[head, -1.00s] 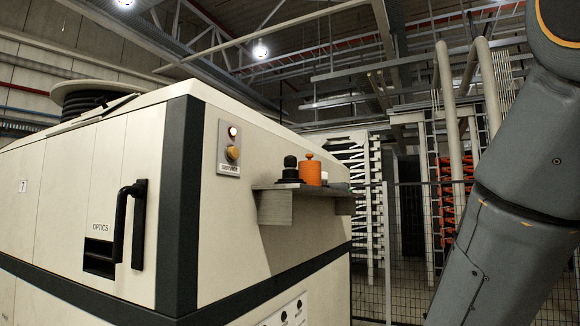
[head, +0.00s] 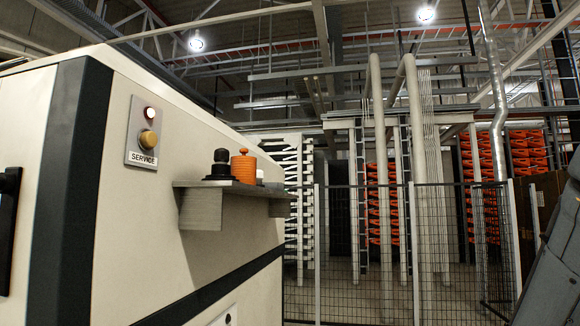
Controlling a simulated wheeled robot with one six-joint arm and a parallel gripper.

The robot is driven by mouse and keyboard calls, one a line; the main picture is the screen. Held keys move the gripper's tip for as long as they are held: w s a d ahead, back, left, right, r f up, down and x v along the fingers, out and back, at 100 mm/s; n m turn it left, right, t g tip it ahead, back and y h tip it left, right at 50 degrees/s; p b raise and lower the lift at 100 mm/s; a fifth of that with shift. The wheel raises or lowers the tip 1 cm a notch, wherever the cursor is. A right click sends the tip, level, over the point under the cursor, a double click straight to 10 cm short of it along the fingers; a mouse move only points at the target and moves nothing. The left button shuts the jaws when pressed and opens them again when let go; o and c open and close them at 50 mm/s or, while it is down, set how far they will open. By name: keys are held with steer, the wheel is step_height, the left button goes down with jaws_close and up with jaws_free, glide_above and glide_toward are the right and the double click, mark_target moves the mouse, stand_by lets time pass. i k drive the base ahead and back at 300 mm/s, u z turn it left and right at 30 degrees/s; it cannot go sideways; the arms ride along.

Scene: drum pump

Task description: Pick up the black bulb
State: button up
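The black bulb (head: 221,161) stands on a small grey shelf (head: 201,211) fixed to the side of a large cream cabinet. It is a small dark rounded knob on a wider base. An orange ribbed object (head: 244,168) stands just to its right, close beside it. My gripper is not in view. Only a grey part of my arm shows at the right edge.
The cream cabinet (head: 150,236) with a dark corner strip fills the left. A service panel (head: 146,133) with a lit lamp and a yellow knob is above and left of the shelf. A small pale object (head: 260,177) sits right of the orange one. A wire mesh fence (head: 390,255) stands behind.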

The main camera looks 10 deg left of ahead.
mark_target(221, 155)
steer(key=z, duration=1.1)
steer(key=i, duration=1.55)
steer(key=u, duration=2.9)
